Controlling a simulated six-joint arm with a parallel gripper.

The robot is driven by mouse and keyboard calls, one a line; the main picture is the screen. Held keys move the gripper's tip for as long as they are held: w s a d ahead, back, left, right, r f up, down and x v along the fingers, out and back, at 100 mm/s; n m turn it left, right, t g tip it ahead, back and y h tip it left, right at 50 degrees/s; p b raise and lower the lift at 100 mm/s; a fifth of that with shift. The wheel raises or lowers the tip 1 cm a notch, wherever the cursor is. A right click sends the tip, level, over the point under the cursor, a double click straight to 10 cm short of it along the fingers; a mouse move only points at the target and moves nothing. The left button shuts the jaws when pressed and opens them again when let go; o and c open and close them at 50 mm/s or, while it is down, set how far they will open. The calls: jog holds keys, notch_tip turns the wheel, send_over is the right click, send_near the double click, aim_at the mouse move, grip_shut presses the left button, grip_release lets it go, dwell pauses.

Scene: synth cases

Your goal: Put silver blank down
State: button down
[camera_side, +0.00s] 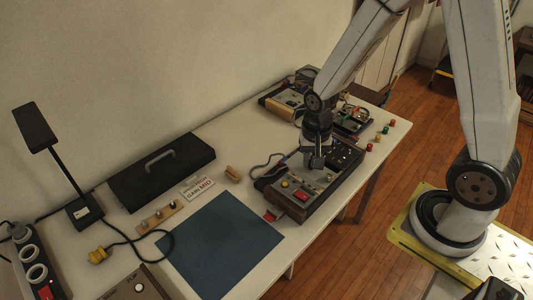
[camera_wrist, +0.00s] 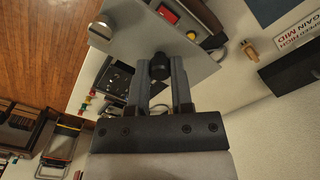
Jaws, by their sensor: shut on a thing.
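The silver blank is a flat grey plate (camera_wrist: 138,36) with a round screw head at its left end, in the wrist view. My gripper (camera_wrist: 161,80) is shut on the black knob (camera_wrist: 160,66) that stands on the plate. In the side view my gripper (camera_side: 316,162) is low over the long dark console (camera_side: 328,190) near the table's front edge. The plate is hard to make out there. I cannot tell whether it touches the console. It hides part of the console in the wrist view.
A blue mat (camera_side: 222,243) lies on the white table left of the console. A small wooden block (camera_side: 233,173), a label card (camera_side: 197,187) and a black case (camera_side: 161,170) are behind it. More equipment (camera_side: 352,120) and several coloured caps stand to the right.

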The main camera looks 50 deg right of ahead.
jog(key=w+a+f, duration=0.1)
jog(key=a, duration=0.5)
jog(key=w+a+f, duration=0.1)
jog(key=a+f, duration=0.1)
jog(key=a, duration=0.5)
jog(key=shift+w, duration=0.25)
jog(key=shift+w, duration=0.1)
send_near(227, 214)
jog(key=shift+s+d+r, duration=0.1)
jog(key=shift+s, duration=0.25)
jog(key=shift+w+f, duration=0.15)
jog(key=shift+f, duration=0.1)
jog(key=shift+w+f, duration=0.1)
jog(key=shift+f, duration=1.5)
jog(key=shift+f, duration=0.15)
